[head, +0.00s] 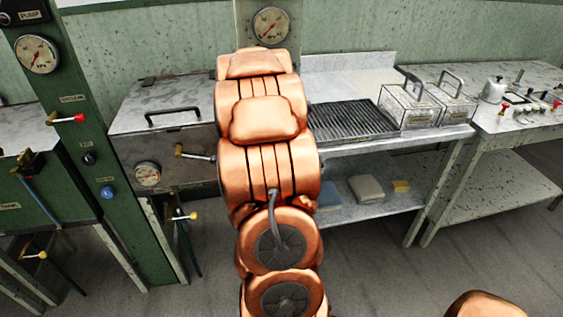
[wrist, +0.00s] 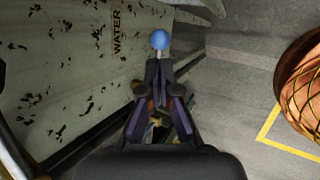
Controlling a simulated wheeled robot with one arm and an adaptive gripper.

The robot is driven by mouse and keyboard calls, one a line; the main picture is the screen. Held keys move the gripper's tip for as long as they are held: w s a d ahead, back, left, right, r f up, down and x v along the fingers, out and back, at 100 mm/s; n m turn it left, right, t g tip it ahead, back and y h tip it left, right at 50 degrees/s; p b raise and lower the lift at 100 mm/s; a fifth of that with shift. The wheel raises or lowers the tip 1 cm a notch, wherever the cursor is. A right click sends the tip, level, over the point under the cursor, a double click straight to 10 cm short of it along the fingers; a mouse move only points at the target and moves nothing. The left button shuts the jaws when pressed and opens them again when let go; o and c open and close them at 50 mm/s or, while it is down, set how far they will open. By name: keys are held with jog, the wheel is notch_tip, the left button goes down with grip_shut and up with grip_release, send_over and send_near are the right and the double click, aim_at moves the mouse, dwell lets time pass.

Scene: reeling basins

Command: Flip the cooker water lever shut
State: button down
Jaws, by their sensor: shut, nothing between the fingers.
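The water lever shows in the wrist view as a blue ball knob (wrist: 161,39) on a short pale stem, beside a pale speckled panel marked WATER (wrist: 117,32). My gripper (wrist: 158,68) is shut and empty. Its fingertips are right at the stem, just below the knob in the picture; I cannot tell whether they touch. The lever's pivot is hidden behind the fingers. In the head view the cooker (head: 160,118) is a grey speckled box with a lid handle and a gauge. My copper arm hides its right side, my gripper and the blue knob.
A green post (head: 75,130) with gauge and knobs stands left of the cooker. A grated table (head: 355,120) with metal boxes (head: 410,103) lies to the right. Grey floor (head: 370,270) is open in front.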

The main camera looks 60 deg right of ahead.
jog(key=w+v, duration=0.1)
jog(key=v, duration=0.7)
jog(key=shift+s+a+r, duration=0.2)
jog(key=shift+s+a, duration=0.2)
jog(key=shift+s, duration=0.05)
